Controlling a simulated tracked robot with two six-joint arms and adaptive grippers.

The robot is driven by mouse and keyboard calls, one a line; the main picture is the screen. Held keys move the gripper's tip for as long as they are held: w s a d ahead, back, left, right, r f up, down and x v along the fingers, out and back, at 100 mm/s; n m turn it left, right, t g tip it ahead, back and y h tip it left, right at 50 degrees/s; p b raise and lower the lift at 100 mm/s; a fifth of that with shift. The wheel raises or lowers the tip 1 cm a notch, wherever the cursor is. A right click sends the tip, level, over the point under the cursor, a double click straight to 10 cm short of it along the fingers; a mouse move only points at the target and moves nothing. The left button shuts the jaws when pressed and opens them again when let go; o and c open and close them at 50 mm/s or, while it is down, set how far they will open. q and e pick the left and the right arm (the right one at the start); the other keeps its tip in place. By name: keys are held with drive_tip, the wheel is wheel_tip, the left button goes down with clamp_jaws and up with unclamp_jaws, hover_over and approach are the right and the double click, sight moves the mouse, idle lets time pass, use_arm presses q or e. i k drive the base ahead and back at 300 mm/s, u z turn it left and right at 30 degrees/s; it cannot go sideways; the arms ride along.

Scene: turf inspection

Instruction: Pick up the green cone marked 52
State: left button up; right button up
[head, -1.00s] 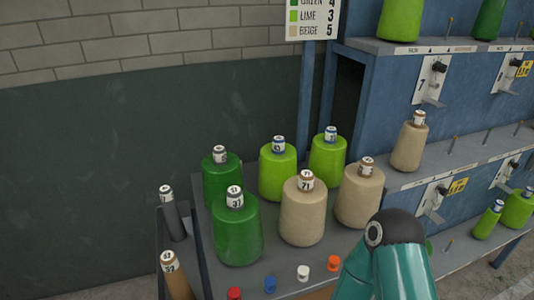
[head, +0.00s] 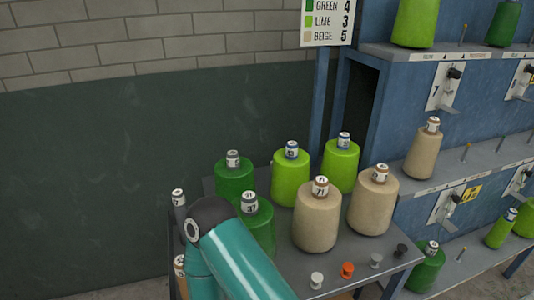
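Two dark green cones stand upright on the grey table: one at the back left (head: 234,178) with a label too small to read, and one in front of it (head: 257,226), whose label seems to read 37. More dark green cones stand on the rack, at the top right (head: 503,25) and the lower right (head: 427,270); I cannot read 52 on any of them. A teal link of my arm covers the lower left of the front green cone in the picture. Neither gripper is in view.
Two lime cones (head: 290,182) and two beige cones (head: 317,222) stand close beside the green ones. Small white, orange and grey pegs (head: 347,270) line the table's front edge. A blue rack (head: 377,100) with shelves and posts stands right. A sign (head: 326,22) hangs above.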

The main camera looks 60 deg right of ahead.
sight(235, 176)
drive_tip(key=z, duration=0.5)
drive_tip(key=i, duration=0.15)
drive_tip(key=u, duration=1.15)
drive_tip(key=k, duration=2.45)
drive_tip(key=z, duration=1.6)
drive_tip(key=i, duration=1.05)
drive_tip(key=u, duration=0.05)
